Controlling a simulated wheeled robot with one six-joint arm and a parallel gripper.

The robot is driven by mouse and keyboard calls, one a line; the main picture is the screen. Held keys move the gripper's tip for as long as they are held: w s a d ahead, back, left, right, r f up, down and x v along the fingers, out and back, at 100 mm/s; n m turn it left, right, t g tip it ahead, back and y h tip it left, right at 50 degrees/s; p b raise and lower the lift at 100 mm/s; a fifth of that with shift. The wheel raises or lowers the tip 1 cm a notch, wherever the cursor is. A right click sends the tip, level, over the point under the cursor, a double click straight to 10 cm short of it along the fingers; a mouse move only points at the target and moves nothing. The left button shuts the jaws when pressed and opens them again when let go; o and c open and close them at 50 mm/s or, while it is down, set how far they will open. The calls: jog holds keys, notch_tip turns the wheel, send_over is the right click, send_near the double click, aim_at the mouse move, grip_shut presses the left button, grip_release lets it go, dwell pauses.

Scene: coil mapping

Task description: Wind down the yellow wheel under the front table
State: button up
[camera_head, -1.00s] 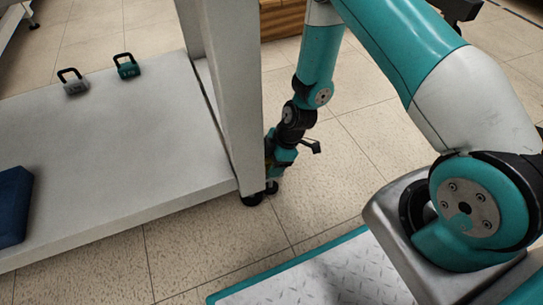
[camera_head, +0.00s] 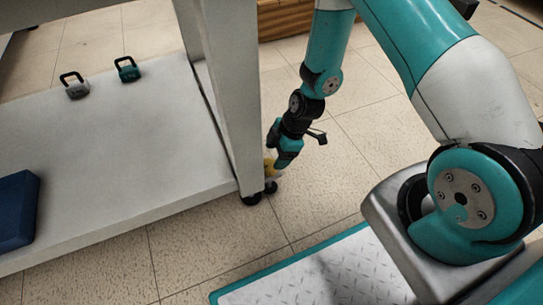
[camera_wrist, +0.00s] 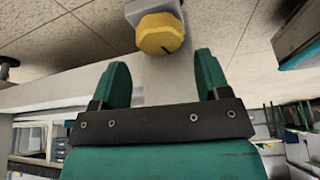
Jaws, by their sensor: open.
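The yellow wheel (camera_wrist: 160,36) is a knobbed disc with a dark mark on its face, on a pale bracket by the table's leg. It also shows small in the head view (camera_head: 268,168), low beside the leg (camera_head: 232,110), partly hidden by my gripper. My gripper (camera_wrist: 160,66) is open, its two green fingers spread apart. The wheel lies just beyond the fingertips, roughly centred between them, and nothing is held. In the head view my gripper (camera_head: 278,158) hangs down just above and to the right of the wheel.
A black caster (camera_head: 252,198) stands under the leg. Tiled floor (camera_head: 360,150) to the right of the leg is clear.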

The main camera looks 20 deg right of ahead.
jog(key=p+v, duration=0.5)
jog(key=v, duration=0.7)
jog(key=shift+r, duration=0.2)
jog(key=shift+d, duration=0.1)
